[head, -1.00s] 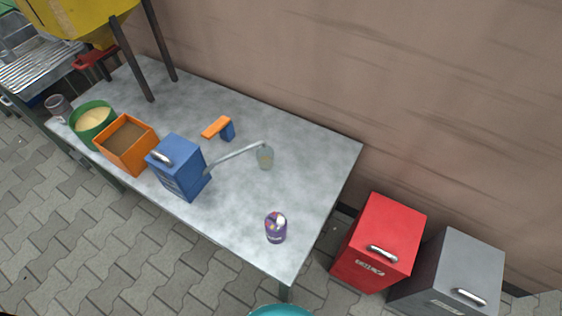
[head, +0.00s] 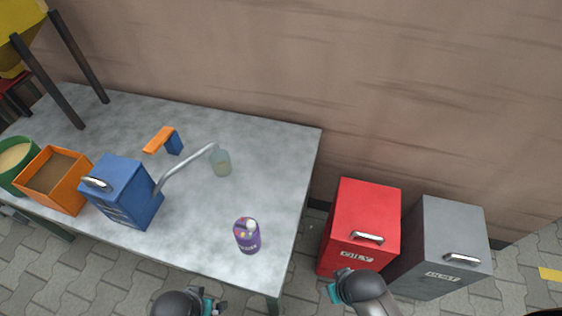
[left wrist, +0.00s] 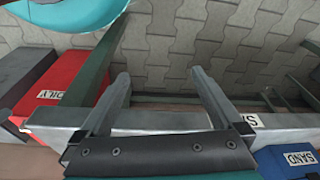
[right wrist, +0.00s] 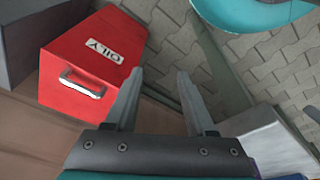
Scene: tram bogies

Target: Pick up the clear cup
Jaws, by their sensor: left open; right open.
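The clear cup (head: 221,163) stands upright on the grey table, below the end of the bent metal spout of the blue box. It looks slightly greenish. My left gripper (head: 217,307) is low at the bottom of the head view, in front of the table and well short of the cup. My right gripper (head: 337,289) is to the right of the table, in front of the red bin. Both show open and empty in the left wrist view (left wrist: 158,75) and the right wrist view (right wrist: 160,73). I make out no cup in either wrist view.
The blue box (head: 125,195) stands left of the cup. A purple can (head: 247,236) stands near the table's (head: 190,245) front right corner. An orange-and-blue piece (head: 163,141) lies behind. The red bin (head: 362,215) and grey bin (head: 447,230) stand right of the table.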

